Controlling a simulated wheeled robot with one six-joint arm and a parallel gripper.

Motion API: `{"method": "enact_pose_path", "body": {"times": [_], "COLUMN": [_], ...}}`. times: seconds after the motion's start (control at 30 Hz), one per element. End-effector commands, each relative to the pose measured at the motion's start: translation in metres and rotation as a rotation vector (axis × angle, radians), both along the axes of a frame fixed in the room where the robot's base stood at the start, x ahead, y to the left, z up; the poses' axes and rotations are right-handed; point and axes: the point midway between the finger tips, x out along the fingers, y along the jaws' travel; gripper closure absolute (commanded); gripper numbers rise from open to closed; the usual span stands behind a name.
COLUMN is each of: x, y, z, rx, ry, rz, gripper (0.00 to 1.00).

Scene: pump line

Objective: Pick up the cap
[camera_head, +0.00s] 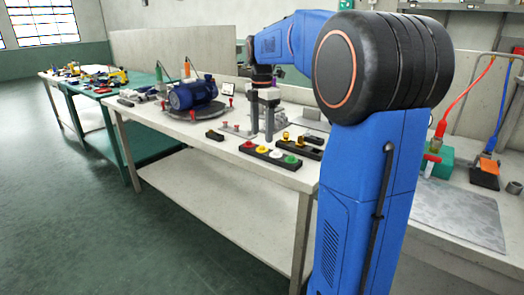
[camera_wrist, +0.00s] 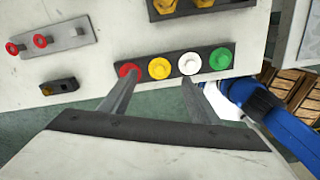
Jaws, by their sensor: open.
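A black rack (camera_head: 268,161) on the table holds a row of caps: red (camera_head: 248,144), yellow (camera_head: 261,149), white (camera_head: 275,154) and green (camera_head: 291,159). In the wrist view the red cap (camera_wrist: 130,71), yellow cap (camera_wrist: 159,68), white cap (camera_wrist: 190,62) and green cap (camera_wrist: 221,58) sit in the rack (camera_wrist: 174,75). My gripper (camera_head: 262,136) is open and empty, pointing down over the table near the rack. In the wrist view my gripper (camera_wrist: 159,78) has its fingertips overlapping the red and white caps, with the yellow cap between them. I cannot tell the fingertips' height above the caps.
A black holder with brass-coloured parts (camera_head: 303,143) stands behind the rack. A grey plate with red knobs (camera_wrist: 62,39) and a small black block (camera_wrist: 60,87) lie to the left. A blue motor (camera_head: 193,95) stands farther left. The table's front edge is close to the rack.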

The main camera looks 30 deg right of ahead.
Motion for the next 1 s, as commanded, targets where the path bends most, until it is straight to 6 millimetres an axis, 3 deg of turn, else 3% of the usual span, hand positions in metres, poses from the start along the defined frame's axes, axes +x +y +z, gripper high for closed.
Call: {"method": "enact_pose_path", "body": {"times": [0.3,0.63,0.8,1.0], "x": [0.001,0.001,0.001,0.001], "y": [-0.001,-0.001,-0.001,-0.001], "z": [-0.040,-0.046,-0.047,-0.047], "rx": [0.001,0.001,0.001,0.001], "ry": [0.003,0.002,0.003,0.003], "rz": [0.000,0.000,0.000,0.000], "gripper": [0.44,0.44,0.84,0.87]}}
